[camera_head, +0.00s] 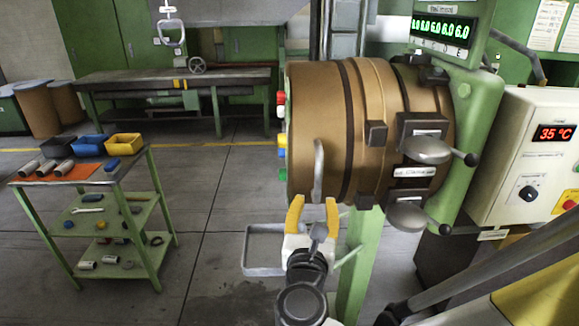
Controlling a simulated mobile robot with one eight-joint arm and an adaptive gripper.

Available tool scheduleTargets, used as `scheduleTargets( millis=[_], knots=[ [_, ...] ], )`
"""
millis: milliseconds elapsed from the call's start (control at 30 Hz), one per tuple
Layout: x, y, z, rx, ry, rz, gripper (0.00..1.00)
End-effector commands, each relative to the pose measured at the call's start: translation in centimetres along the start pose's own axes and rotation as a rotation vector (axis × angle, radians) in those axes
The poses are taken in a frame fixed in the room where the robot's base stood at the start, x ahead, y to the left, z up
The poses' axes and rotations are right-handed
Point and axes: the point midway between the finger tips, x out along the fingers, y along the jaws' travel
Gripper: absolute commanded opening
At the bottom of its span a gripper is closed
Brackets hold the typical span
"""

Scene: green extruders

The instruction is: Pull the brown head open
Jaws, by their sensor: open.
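The brown head (319,105) is a large bronze-coloured drum with dark bands, mounted on a green machine at centre right. A curved grey handle (319,168) stands upright on its lower left side. My gripper (313,208) has yellow fingers and is just below the handle, with the fingers spread to either side of the handle's lower end. The fingers are open, and I cannot tell whether they touch the handle. Two grey clamp levers (425,150) sit on the drum's right side. The drum appears in line with the machine body.
A grey tray (263,250) sits left of my gripper, by the green machine post (357,265). A green tool cart (150,220) with bins and parts stands at left. A control box (520,150) is at right. The floor between cart and machine is clear.

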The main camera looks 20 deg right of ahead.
Motion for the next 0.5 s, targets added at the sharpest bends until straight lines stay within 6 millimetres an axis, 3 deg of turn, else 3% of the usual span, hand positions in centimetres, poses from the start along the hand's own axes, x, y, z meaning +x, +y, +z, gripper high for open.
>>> scheduleTargets(
  millis=[500],
  knots=[
    [8.9, -0.2, -0.1, -0.003, -0.001, -0.005, 0.39]
  ],
)
